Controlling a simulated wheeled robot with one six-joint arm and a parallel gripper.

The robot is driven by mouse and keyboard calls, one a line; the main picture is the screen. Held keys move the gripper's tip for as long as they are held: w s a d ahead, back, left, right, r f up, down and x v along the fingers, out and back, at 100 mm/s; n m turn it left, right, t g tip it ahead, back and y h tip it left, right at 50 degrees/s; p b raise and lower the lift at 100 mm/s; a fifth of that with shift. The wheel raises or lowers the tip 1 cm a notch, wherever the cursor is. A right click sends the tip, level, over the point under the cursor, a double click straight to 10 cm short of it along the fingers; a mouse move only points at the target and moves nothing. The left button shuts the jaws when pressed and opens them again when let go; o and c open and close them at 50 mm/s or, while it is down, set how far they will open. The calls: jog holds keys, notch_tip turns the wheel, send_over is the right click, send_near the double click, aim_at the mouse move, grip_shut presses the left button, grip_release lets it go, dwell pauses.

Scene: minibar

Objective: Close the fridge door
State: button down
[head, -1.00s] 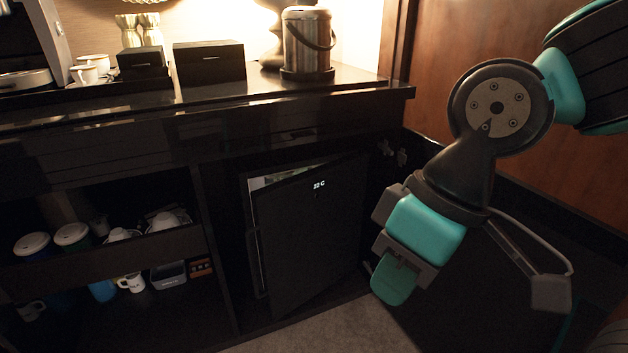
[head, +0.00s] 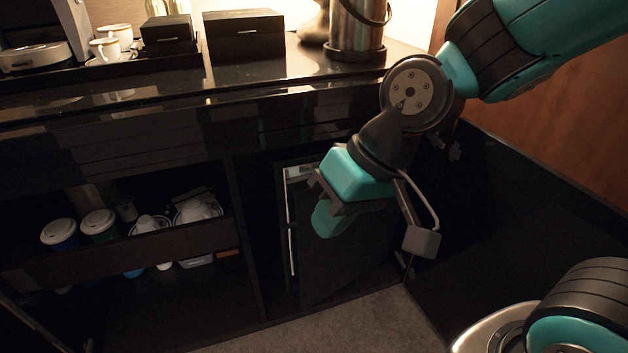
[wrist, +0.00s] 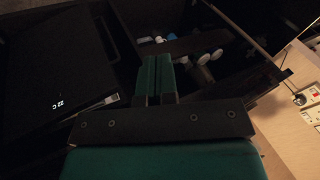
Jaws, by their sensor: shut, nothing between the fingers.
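The dark fridge door (head: 345,255) stands ajar inside the lower cabinet. A pale strip of the fridge interior (head: 297,173) shows along its left and top left. My gripper (head: 328,220) is shut and empty, in front of the upper part of the door and covering some of it. I cannot tell if it touches the door. In the wrist view the shut green fingers (wrist: 155,72) point away to the right of the fridge door (wrist: 58,65), whose lit temperature display shows.
An open shelf and drawer (head: 130,255) with lidded cups and white crockery lie left of the fridge. A dark open cabinet panel (head: 530,220) stands at the right. The counter above holds black boxes (head: 245,35), white cups (head: 104,47) and a metal ice bucket (head: 357,30).

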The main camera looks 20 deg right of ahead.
jog(key=w+d+f+m+t+h+b, duration=0.1)
jog(key=w+d+f+m+t, duration=0.3)
jog(key=w+d+f+m, duration=0.2)
jog(key=w+d+f+m+t+h, duration=0.2)
jog(key=w+d+f+m+t, duration=0.2)
jog(key=w+m, duration=0.6)
notch_tip(320, 180, down, 3)
jog(key=shift+d+f+m+b, duration=0.1)
jog(key=shift+d+m+b, duration=0.25)
jog(key=shift+d+m, duration=0.75)
jog(key=shift+a+b, duration=0.15)
jog(key=shift+b, duration=0.6)
jog(key=w+a+f+b, duration=0.2)
jog(key=w+f, duration=0.2)
jog(key=w, duration=0.5)
jog(key=shift+f, duration=0.2)
